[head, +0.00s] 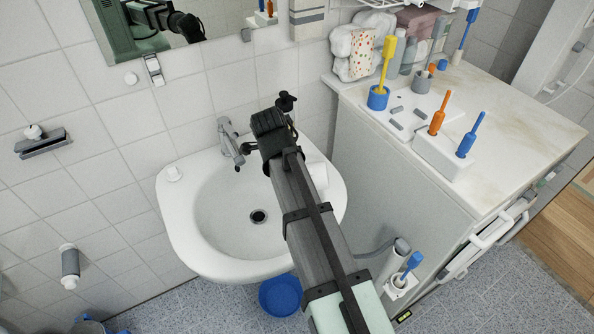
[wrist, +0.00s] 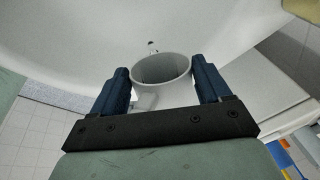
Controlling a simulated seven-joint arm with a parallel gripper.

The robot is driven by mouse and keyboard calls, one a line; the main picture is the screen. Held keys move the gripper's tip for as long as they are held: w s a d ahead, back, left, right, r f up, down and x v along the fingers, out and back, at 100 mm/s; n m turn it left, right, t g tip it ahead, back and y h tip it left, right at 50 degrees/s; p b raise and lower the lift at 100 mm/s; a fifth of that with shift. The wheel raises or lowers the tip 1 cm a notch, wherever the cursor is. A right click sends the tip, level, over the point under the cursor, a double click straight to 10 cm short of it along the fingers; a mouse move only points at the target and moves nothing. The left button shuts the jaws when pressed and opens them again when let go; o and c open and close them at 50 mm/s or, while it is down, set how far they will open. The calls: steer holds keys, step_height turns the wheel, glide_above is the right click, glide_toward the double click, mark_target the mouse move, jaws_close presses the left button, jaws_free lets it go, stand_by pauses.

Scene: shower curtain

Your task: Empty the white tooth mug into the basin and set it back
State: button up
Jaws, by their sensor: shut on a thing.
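The white tooth mug (wrist: 162,68) is between the two dark blue fingers of my gripper (wrist: 160,84) in the wrist view. The gripper is shut on its sides, and the mug's round rim and grey inside show. I cannot tell what is in it. In the head view my arm hides the fingers, and a white piece that looks like the mug (head: 318,175) shows just right of the arm, over the basin's right side. The white basin (head: 215,218) has a dark drain and no visible contents. The basin also fills the upper wrist view (wrist: 70,38).
A chrome tap (head: 231,143) stands at the basin's back, close left of my arm. A cabinet with a pale top (head: 480,100) stands right of the basin, bearing brushes and holders. A blue bowl (head: 281,296) is on the floor below. The basin's left half is clear.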

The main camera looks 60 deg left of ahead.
steer(key=shift+s+a+f+n+t+h, duration=0.15)
steer(key=shift+s+a+f+t+h, duration=0.3)
steer(key=shift+t, duration=0.6)
steer(key=shift+s+a+f+n+t+h, duration=0.1)
steer(key=shift+s+a+f+t+h, duration=0.1)
steer(key=shift+s+t+h, duration=0.65)
steer(key=shift+s+a+f+n+t+h, duration=0.15)
steer(key=shift+s+a+f+t+h, duration=0.2)
steer(key=shift+t, duration=0.85)
steer(key=shift+r, duration=0.1)
steer(key=shift+w+d, duration=0.1)
